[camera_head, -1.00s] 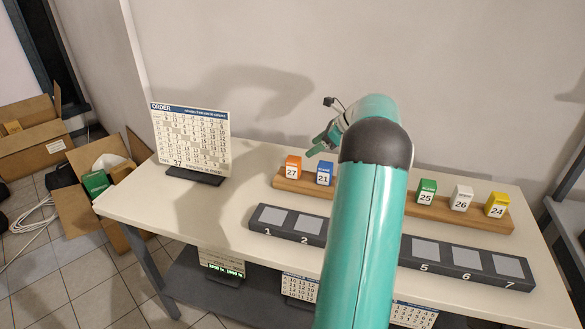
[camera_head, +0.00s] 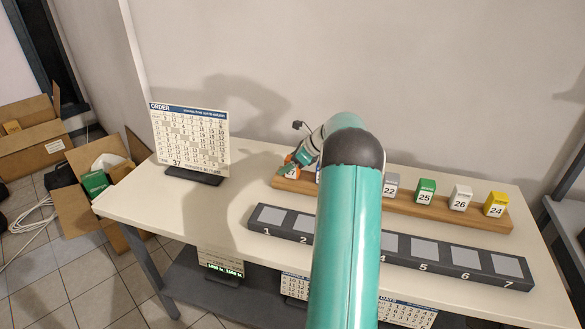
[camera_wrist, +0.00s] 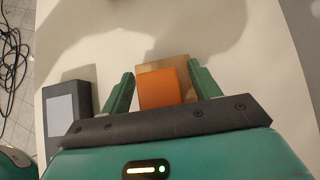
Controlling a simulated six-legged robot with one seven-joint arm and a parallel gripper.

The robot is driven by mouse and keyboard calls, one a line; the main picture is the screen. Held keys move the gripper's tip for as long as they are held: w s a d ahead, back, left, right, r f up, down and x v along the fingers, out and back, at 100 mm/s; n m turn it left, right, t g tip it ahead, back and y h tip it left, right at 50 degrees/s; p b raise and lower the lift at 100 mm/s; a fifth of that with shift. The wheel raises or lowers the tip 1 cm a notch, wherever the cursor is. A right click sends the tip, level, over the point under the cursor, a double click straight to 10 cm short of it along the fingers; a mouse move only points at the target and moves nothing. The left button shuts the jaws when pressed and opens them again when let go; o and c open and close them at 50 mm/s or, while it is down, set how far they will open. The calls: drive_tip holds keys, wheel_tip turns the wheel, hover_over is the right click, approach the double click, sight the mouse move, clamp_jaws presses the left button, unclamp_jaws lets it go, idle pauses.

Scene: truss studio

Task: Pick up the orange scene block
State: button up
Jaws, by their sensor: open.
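The orange scene block (camera_wrist: 158,87) lies between the two open fingers of my gripper (camera_wrist: 160,88) in the wrist view. A small gap shows on each side of it, and its lower edge is hidden by the gripper body. In the head view, my gripper (camera_head: 285,168) is at the left end of the wooden rack, and it covers most of the orange block (camera_head: 291,158), which carries a number. The wooden rack (camera_head: 430,209) also shows beneath and beyond the block in the wrist view.
Grey 22, green 25, white 26 (camera_head: 460,197) and yellow 24 (camera_head: 496,204) blocks stand farther right on the rack. A dark numbered slot strip (camera_head: 419,262) lies in front. The order calendar (camera_head: 190,137) stands left. The tabletop (camera_head: 150,195) near it is clear.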

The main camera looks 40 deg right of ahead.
drive_tip(key=c, duration=1.1)
